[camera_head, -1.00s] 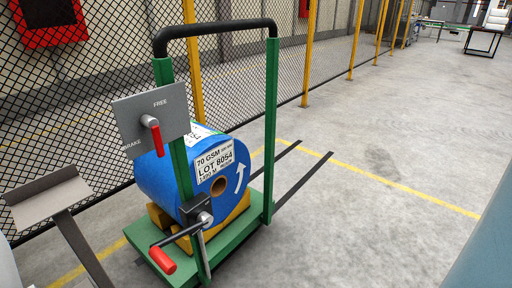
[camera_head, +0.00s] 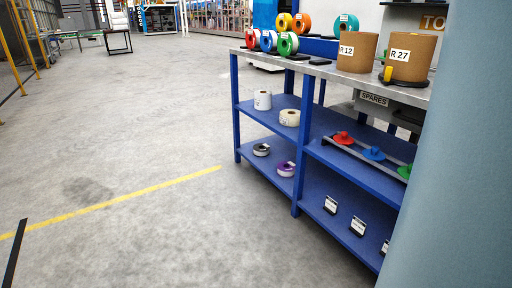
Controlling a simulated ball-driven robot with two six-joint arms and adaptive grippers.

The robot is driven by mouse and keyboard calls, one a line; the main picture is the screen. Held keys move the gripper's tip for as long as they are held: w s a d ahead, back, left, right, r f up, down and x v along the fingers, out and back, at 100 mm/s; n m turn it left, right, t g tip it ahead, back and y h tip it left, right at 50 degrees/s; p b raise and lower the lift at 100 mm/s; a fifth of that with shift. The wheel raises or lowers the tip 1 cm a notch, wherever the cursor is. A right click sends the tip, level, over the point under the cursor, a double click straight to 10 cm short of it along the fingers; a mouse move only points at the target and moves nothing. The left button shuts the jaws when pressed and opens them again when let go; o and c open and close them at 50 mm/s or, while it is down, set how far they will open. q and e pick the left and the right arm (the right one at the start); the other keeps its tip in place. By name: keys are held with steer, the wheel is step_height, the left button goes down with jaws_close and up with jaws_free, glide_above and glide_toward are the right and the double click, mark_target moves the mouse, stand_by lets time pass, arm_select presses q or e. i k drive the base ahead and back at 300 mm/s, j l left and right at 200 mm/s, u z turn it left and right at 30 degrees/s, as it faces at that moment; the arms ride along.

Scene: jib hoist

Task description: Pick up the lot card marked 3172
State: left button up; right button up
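Several small white cards in dark holders stand on the lower blue shelf of the workbench, among them a left card (camera_head: 331,204), a middle card (camera_head: 358,226) and a right card (camera_head: 386,246) partly cut off. Their print is too small to read, so I cannot tell whether one is marked 3172. Neither of my grippers shows in the head view.
The blue-framed bench (camera_head: 304,150) holds coloured tape rolls (camera_head: 288,43), brown drums R 12 (camera_head: 357,60) and R 27 (camera_head: 408,65), and white rolls (camera_head: 262,100). A smooth blue-grey surface blocks the right side. Open concrete floor (camera_head: 130,130) lies left.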

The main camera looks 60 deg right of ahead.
mark_target(331, 206)
steer(key=z, duration=2.6)
steer(key=i+j, duration=0.05)
